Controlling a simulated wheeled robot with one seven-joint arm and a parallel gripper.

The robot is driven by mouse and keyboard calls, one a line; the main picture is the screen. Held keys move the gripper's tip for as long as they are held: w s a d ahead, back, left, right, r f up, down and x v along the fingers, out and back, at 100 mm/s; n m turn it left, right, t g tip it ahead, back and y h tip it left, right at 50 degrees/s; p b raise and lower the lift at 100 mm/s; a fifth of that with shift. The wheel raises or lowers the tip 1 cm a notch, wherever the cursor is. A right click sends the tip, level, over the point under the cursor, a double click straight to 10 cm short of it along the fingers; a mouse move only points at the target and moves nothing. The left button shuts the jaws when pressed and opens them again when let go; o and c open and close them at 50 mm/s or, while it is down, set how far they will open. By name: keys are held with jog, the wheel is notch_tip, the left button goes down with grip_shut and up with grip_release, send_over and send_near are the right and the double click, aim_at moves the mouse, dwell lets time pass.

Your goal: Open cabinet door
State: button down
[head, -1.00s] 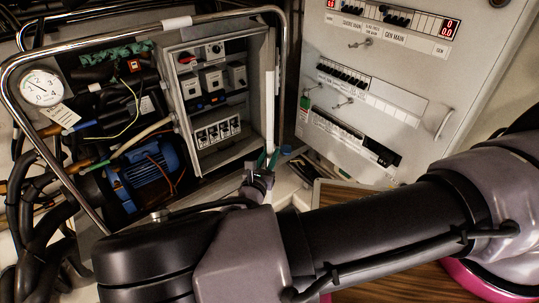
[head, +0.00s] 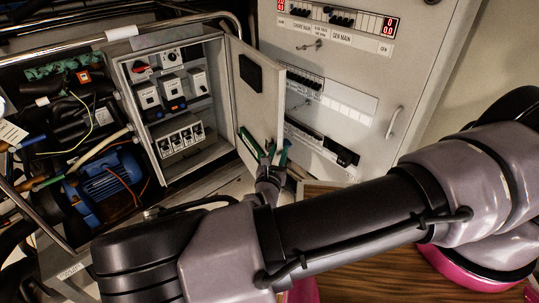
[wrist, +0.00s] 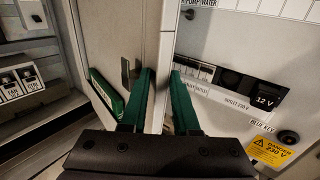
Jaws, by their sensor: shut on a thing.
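The cabinet door (head: 258,92) is a grey panel standing open on the right side of a grey metal cabinet (head: 124,82). Its inner face shows a dark rectangle and a green strip. My gripper (head: 276,152) is at the door's lower free edge. In the wrist view, the green fingers of my gripper (wrist: 160,90) are on either side of the edge of the door (wrist: 151,55), shut on it. The cabinet's inside shows switches and sockets on shelves. Whether the fingertips hold a handle is hidden.
A large grey electrical panel (head: 345,75) with switches and a handle stands just right of the door. A blue motor (head: 110,180) and hoses sit left of the cabinet inside a metal tube frame. A wooden surface (head: 375,255) lies below my arm.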

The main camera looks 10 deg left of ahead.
jog(key=shift+w+d, duration=0.4)
jog(key=shift+d, duration=0.15)
jog(key=c, duration=0.8)
grip_release()
jog(key=s, duration=0.7)
jog(key=s+a, duration=0.1)
jog(key=s, duration=0.2)
jog(key=shift+s, duration=0.4)
